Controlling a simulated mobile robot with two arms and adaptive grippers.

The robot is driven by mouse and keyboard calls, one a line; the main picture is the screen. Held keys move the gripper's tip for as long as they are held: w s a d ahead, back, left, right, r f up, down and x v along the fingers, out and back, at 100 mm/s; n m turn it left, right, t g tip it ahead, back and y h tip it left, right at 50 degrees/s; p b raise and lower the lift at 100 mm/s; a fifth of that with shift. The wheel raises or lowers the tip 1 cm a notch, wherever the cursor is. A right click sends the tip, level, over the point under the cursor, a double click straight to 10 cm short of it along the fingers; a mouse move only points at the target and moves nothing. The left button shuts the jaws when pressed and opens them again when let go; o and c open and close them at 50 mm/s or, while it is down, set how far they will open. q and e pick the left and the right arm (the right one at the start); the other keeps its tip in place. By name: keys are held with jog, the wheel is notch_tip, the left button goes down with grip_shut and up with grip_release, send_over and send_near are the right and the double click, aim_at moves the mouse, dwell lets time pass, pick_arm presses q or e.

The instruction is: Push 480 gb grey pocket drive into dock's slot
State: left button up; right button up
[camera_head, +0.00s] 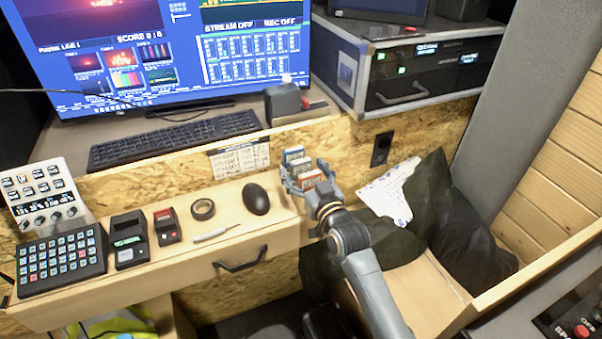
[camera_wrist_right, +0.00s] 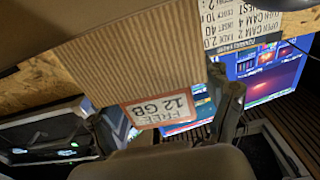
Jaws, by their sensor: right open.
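I cannot pick out a grey drive marked 480 GB in either view. My right gripper (camera_head: 306,174) is open at the right end of the wooden shelf, around or just above small labelled drives: a blue-labelled one (camera_head: 293,154) and a red-labelled one (camera_head: 311,178). In the right wrist view, a label reading "FREE 12 GB" (camera_wrist_right: 160,108) shows between the open fingers (camera_wrist_right: 168,120); contact is unclear. A black device with a green screen (camera_head: 128,240), possibly the dock, stands on the left of the shelf. Its slot is not clear. My left gripper is not in view.
A small red-and-black device (camera_head: 166,226), tape roll (camera_head: 203,209), white pen (camera_head: 216,233) and black mouse (camera_head: 256,198) lie between the dark device and my gripper. A button pad (camera_head: 62,262) is at far left. A black box (camera_head: 284,103) stands behind, by the keyboard (camera_head: 175,139).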

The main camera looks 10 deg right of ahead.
jog(key=shift+c, duration=0.2)
jog(key=c, duration=1.3)
